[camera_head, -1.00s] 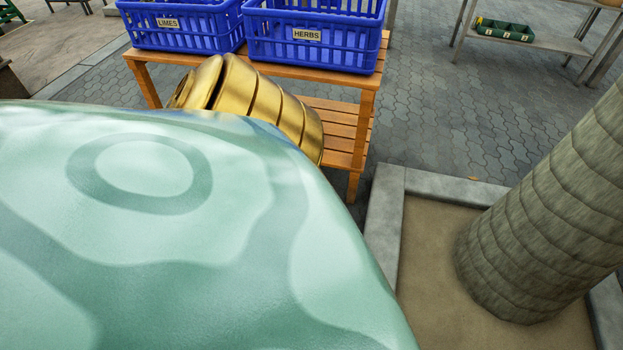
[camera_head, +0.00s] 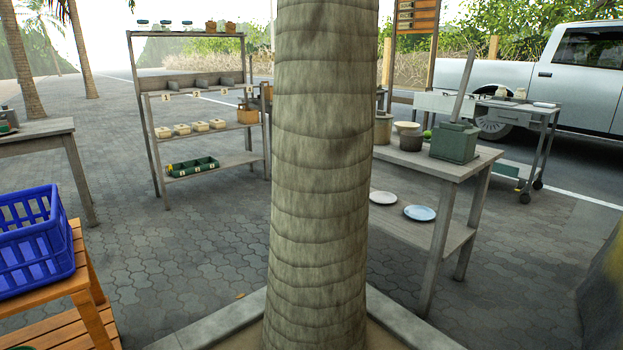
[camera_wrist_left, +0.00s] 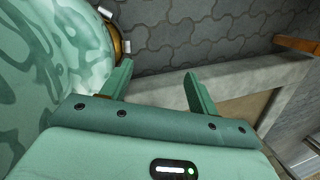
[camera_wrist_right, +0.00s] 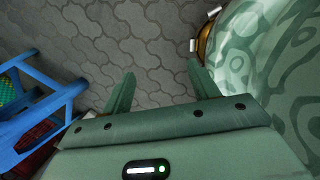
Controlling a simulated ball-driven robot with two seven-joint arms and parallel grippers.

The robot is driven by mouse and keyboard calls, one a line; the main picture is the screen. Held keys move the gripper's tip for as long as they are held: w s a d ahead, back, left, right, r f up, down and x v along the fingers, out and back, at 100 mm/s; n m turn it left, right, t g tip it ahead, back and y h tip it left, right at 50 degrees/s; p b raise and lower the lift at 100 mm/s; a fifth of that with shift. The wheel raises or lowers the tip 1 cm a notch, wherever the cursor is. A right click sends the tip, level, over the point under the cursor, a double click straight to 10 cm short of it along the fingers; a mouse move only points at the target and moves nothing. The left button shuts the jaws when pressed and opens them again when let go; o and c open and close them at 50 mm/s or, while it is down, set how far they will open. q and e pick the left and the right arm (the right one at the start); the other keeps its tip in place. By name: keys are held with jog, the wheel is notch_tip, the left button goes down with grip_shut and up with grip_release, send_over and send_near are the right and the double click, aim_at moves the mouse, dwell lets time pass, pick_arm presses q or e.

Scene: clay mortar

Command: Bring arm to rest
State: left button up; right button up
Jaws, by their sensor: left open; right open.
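My left gripper (camera_wrist_left: 155,82) is open and empty in the left wrist view, with paving and a pale stone kerb beyond its fingers. My right gripper (camera_wrist_right: 160,85) is open and empty in the right wrist view, above grey paving. My own green patterned body shows beside each gripper. Neither gripper shows in the head view. No clay mortar can be picked out with certainty; a green-grey box with an upright bar (camera_head: 455,140) stands on the grey table at the right.
A palm trunk (camera_head: 318,180) stands close ahead in a stone kerb (camera_head: 235,318). A blue crate (camera_head: 35,250) sits on an orange wooden stand (camera_head: 85,290) at left. A shelf rack (camera_head: 215,143) and grey table (camera_head: 465,165) stand behind. A blue frame (camera_wrist_right: 50,115) is near my right gripper.

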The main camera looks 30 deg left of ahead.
pick_arm(q)
jog(key=s+d+r+n+h+p, duration=0.1)
jog(key=s+r+n+p, duration=0.1)
jog(key=s+r+p, duration=0.2)
jog(key=s+d+r+n+h+p, duration=0.1)
jog(key=s+r+p, duration=0.3)
jog(key=s+p, duration=0.6)
jog(key=d+p, duration=0.1)
jog(key=p, duration=0.9)
jog(key=shift+s+r+n+h, duration=0.2)
jog(key=shift+s+n+h, duration=0.1)
jog(key=shift+n, duration=0.1)
pick_arm(e)
jog(key=s+a+r+m+y, duration=0.1)
jog(key=s+r+m, duration=0.1)
jog(key=s+r, duration=0.2)
jog(key=s+a+r+m+y, duration=0.1)
jog(key=s+r, duration=0.3)
jog(key=s, duration=0.6)
jog(key=shift+s+a+r+m, duration=0.2)
jog(key=shift+s+a+m, duration=0.15)
jog(key=shift+a+m, duration=0.05)
